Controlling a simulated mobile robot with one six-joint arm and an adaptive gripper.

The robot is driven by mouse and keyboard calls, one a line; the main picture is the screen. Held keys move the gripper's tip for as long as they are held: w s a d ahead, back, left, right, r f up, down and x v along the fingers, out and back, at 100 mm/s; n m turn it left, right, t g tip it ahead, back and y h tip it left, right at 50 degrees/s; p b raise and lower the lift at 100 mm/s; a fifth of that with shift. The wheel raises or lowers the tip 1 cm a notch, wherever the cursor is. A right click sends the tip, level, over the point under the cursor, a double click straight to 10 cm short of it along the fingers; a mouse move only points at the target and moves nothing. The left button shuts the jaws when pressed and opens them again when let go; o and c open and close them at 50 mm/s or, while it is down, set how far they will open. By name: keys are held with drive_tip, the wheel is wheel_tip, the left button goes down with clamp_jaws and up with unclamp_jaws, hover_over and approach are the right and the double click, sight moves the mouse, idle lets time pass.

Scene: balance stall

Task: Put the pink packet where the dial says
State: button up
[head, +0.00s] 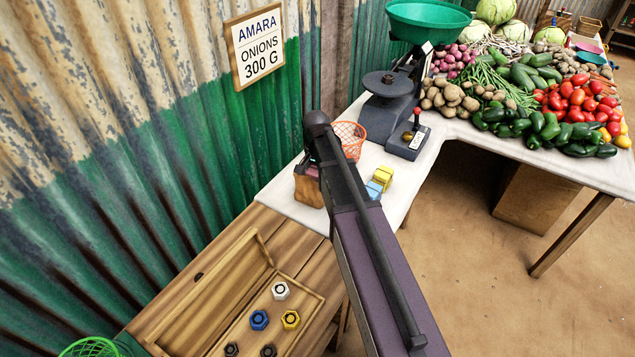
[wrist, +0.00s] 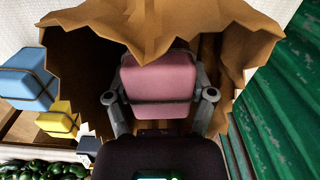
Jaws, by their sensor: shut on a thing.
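The pink packet (wrist: 158,82) has a dark band around it and sits between the two fingers of my gripper (wrist: 160,98), which is shut on it. In the wrist view, torn-edged brown paper bag walls (wrist: 75,52) surround the packet and fingers. I cannot tell whether the packet touches the bag's bottom. I cannot read a dial; the dark scale (head: 388,100) carries a green pan (head: 427,20).
Blue (head: 374,190) and yellow (head: 383,175) packets stand right of the bag; an orange basket (head: 350,136) is behind. A lever box (head: 407,140) stands by the scale. A wooden tray (head: 205,300) with several coloured nuts is in front. A sign (head: 255,45) hangs on the wall.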

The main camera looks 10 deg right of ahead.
sight(316, 169)
drive_tip(key=shift+f+b, duration=0.9)
drive_tip(key=shift+f, duration=0.3)
drive_tip(key=shift+f, duration=0.2)
drive_tip(key=o, duration=1)
drive_tip(key=shift+o, duration=0.2)
drive_tip(key=shift+r, duration=0.1)
wheel_tip(316, 169, up, 12)
drive_tip(key=p, duration=1.2)
drive_tip(key=shift+r, duration=0.15)
